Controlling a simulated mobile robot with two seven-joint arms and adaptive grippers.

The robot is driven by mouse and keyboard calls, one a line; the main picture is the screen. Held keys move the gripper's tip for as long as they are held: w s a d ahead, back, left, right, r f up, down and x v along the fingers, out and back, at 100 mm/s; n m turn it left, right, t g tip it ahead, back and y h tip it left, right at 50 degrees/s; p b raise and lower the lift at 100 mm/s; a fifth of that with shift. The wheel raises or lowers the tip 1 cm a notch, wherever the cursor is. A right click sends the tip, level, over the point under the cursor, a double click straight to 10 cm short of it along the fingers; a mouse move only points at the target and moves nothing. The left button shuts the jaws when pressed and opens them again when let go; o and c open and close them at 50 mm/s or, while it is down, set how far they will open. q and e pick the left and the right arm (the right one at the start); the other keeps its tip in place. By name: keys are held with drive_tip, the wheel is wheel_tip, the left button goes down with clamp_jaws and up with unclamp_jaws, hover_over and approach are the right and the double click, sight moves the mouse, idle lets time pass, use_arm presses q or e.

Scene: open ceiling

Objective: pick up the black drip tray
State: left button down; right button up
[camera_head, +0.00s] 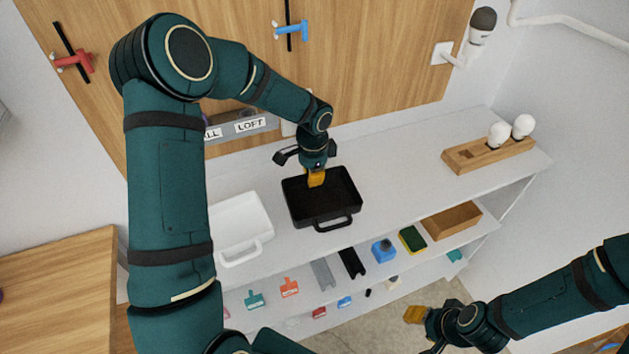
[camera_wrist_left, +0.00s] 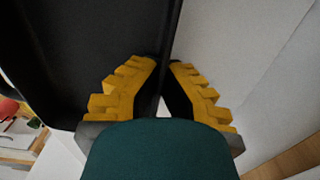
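The black drip tray (camera_head: 322,202) is a shallow rectangular tray with a loop handle on its near side. It is at the white upper shelf, right of the white tray; I cannot tell whether it is lifted. My left gripper (camera_head: 316,178) is at its far wall, pointing down. In the left wrist view, the yellow fingers (camera_wrist_left: 163,75) are on either side of the tray's wall (camera_wrist_left: 90,50) and close together, apparently shut on it. My right gripper (camera_head: 415,314) is low at the right, away from the tray; its opening is unclear.
A white tray (camera_head: 240,228) stands just left of the black one. A wooden holder with white bulbs (camera_head: 496,153) is at the shelf's right. Lower shelves hold a sponge (camera_head: 412,239), a blue item (camera_head: 383,250) and a wooden box (camera_head: 451,220). The shelf between tray and holder is clear.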

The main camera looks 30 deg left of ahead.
use_arm(q)
wheel_tip(320, 180, up, 27)
drive_tip(key=p, duration=0.3)
idle(0.3)
drive_tip(key=shift+r, duration=0.1)
